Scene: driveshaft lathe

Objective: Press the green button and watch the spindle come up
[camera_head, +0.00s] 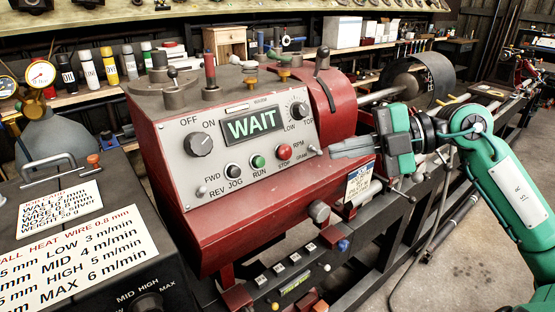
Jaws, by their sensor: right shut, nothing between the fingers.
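The green button (258,161) sits on the grey control panel of the red lathe headstock (230,235), above the word RUN. A red button (284,151) marked STOP is just right of it. The panel display (251,124) reads WAIT in pale green letters. My right gripper (334,149) comes in from the right, its fingers shut and empty, pointing left near the panel's right edge. It is to the right of both buttons, apart from the green one. My left gripper is out of view. The spindle's motion cannot be told from this single frame.
A black knob (198,144) and a smaller speed knob (299,109) flank the display. Levers stand on top of the headstock. A dark box with a settings label (80,260) stands at the lower left. Shelves with bottles (88,70) line the back.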

